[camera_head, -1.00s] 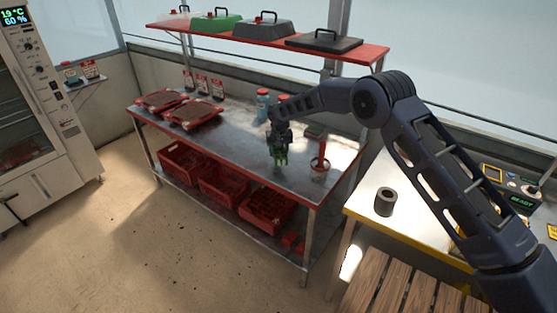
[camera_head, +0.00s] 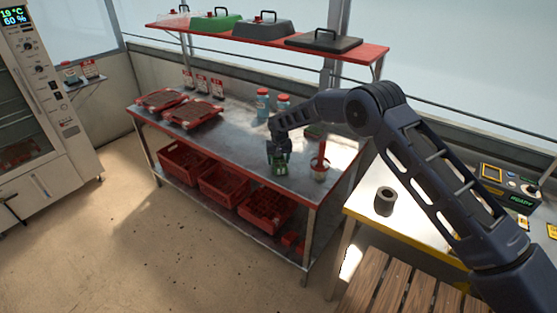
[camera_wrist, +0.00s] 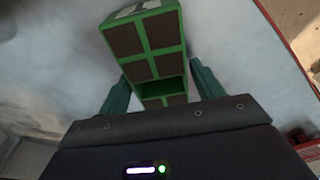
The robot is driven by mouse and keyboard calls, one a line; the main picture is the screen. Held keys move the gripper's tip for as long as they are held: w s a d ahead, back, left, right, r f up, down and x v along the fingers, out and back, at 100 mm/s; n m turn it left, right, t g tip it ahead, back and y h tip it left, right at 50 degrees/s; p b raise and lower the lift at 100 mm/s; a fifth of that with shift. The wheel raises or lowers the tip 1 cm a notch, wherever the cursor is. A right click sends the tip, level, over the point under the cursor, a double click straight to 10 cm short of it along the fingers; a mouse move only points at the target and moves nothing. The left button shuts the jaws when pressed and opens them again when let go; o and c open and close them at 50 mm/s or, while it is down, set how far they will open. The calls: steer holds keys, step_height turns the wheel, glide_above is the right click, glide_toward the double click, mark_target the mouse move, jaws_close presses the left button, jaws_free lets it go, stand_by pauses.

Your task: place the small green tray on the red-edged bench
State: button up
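The small green tray (camera_wrist: 151,32) has dark brown cells and a pale mark at its far end.
Two red trays (camera_head: 193,114) lie at the bench's left. Blue-white bottles (camera_head: 263,104) stand behind my gripper. A pot with a red-handled tool (camera_head: 320,168) stands close on the right. Red crates (camera_head: 184,163) fill the lower shelf. Lids (camera_head: 324,41) sit on the shelf above.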

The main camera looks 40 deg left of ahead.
steer(key=shift+o, duration=0.4)
steer(key=shift+r, duration=0.3)
step_height(320, 180, up, 12)
steer(key=s+d, duration=0.1)
steer(key=shift+s+d+f, duration=0.15)
steer(key=shift+f, duration=0.05)
